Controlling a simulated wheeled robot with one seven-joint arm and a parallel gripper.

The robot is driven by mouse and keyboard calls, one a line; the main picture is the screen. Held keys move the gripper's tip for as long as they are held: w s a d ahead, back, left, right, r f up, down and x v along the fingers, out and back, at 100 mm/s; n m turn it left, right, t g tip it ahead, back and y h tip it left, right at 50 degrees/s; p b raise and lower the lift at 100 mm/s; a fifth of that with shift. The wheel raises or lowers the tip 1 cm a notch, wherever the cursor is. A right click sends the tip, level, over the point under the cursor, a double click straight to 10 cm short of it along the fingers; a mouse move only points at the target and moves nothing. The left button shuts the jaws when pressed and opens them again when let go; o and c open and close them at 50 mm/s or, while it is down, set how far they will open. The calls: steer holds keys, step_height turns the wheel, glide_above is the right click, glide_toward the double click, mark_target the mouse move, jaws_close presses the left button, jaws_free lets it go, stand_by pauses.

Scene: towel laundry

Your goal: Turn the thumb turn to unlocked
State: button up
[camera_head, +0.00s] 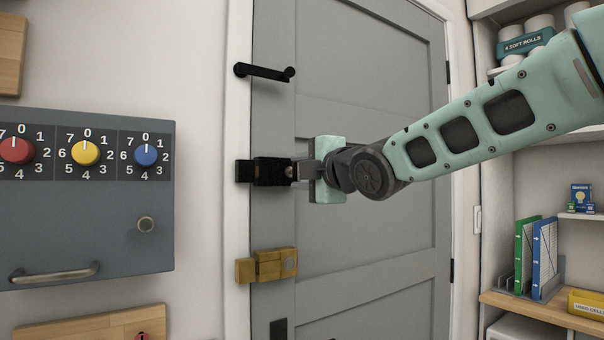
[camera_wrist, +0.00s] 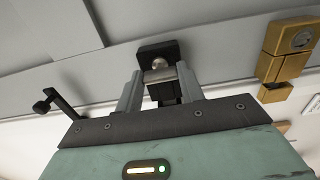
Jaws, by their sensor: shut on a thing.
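A black lock body (camera_head: 268,172) is mounted on the grey door (camera_head: 350,75) near its left edge, below the lever handle. My gripper (camera_head: 301,171) reaches it from the right, with its fingers at the right end of the lock. In the wrist view, my gripper (camera_wrist: 158,76) has one finger on each side of a small silver thumb turn (camera_wrist: 160,73) on the black lock and is shut on it. A round silver knob end shows just above the fingertips. The thumb turn is mostly hidden in the head view, and I cannot tell its locked or unlocked position.
A brass lock (camera_head: 276,264) sits below on the same door, also in the wrist view (camera_wrist: 287,50). A black lever handle (camera_head: 264,72) is above. A grey box with dials (camera_head: 80,235) hangs on the left wall. Shelves (camera_head: 540,308) stand at right.

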steer(key=o, duration=1)
steer(key=b+v, duration=0.5)
steer(key=v, duration=1.2)
steer(key=shift+s, duration=0.2)
steer(key=shift+d, duration=0.15)
